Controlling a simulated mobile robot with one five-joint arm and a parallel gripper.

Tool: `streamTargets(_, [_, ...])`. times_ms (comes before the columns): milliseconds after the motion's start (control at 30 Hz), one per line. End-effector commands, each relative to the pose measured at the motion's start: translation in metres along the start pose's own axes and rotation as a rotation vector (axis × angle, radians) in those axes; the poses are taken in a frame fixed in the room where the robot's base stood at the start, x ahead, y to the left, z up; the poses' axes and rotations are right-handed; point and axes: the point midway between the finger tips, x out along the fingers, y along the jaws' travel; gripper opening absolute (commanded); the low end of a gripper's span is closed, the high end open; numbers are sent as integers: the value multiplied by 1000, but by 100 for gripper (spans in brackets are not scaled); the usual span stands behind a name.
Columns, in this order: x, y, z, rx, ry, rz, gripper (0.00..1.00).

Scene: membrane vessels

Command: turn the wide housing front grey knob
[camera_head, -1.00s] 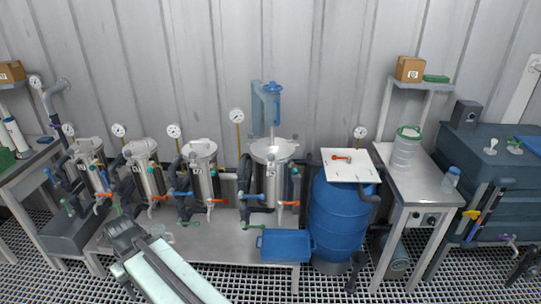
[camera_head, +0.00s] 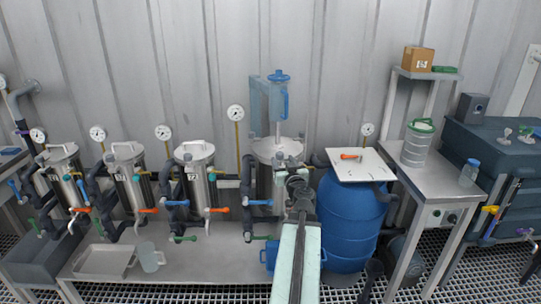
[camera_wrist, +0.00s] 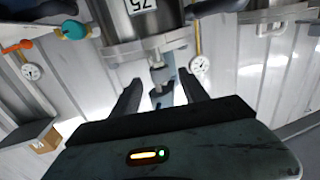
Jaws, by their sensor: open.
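The wide housing (camera_head: 264,185), a steel vessel with a flat lid, stands behind my arm in the head view. Its steel body also shows at the top of the wrist view (camera_wrist: 169,18), upside down with a number label. A grey knob (camera_wrist: 158,74) sticks out from its flange toward my gripper. My gripper (camera_wrist: 160,90) is open, with one dark finger on either side of the knob's line. I cannot tell whether the fingers touch the knob. In the head view my gripper (camera_head: 298,182) is in front of the housing and hides the knob.
Narrower vessels (camera_head: 198,185) with coloured valve handles stand to the left. A blue valve handle (camera_head: 258,202) is just left of my gripper. A blue barrel (camera_head: 350,220) with a white board (camera_head: 360,165) is close on the right. A tray (camera_head: 103,262) and jug (camera_head: 150,257) sit on the bench.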

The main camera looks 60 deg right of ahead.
Motion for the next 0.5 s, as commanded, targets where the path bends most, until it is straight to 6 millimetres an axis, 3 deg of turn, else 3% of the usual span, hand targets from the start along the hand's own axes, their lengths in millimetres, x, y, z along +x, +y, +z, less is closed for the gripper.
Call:
streamTargets(267, [11,0,0,0,0,-1,52])
streamTargets(500, [55,-1,0,0,0,-3,52])
